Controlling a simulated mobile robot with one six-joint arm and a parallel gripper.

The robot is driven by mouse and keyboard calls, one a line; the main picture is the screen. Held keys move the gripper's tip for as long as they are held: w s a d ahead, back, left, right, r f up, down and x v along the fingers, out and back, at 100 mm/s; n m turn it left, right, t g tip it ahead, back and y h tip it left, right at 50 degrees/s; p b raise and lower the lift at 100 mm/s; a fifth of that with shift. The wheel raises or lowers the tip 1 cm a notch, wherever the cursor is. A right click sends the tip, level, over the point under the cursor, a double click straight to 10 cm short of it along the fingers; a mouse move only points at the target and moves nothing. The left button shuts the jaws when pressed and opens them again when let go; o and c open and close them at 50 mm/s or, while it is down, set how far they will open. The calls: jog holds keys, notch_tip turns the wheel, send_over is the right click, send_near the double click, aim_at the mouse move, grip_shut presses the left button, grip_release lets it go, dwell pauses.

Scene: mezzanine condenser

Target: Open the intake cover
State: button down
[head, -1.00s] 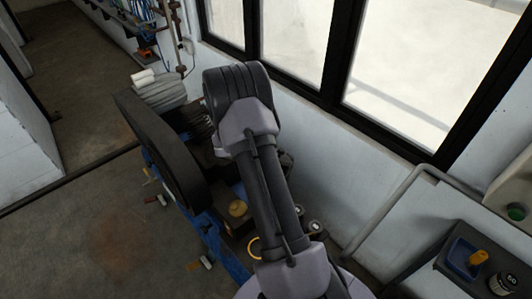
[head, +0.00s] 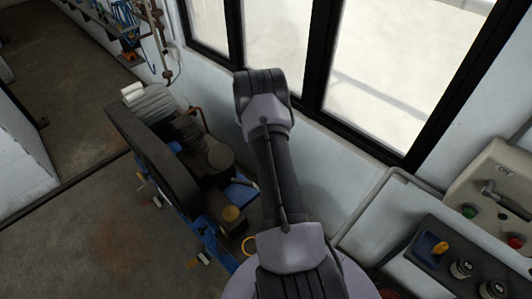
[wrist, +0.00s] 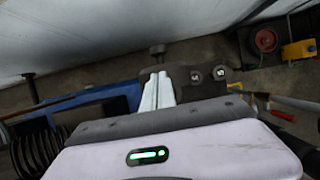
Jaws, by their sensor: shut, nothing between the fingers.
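My gripper (wrist: 158,92) shows in the wrist view with its two pale fingers together and nothing between them. Its fingertips are close to a dark fitting (wrist: 157,50) and a dark block with two round bolt-like ends (wrist: 207,74); contact cannot be told. In the head view my arm hides the gripper. I cannot tell which part is the intake cover.
A wall with black-framed windows (head: 320,55) runs behind the machine. A control panel (head: 490,195) and a dark shelf with a blue tray (head: 428,250) and jars stand at the right. Small items (head: 200,258) lie on the floor, which is otherwise clear at left.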

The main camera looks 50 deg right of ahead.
jog(key=shift+s+d+r, duration=0.1)
jog(key=shift+s+d, duration=0.05)
jog(key=shift+d, duration=1)
jog(key=shift+r, duration=0.1)
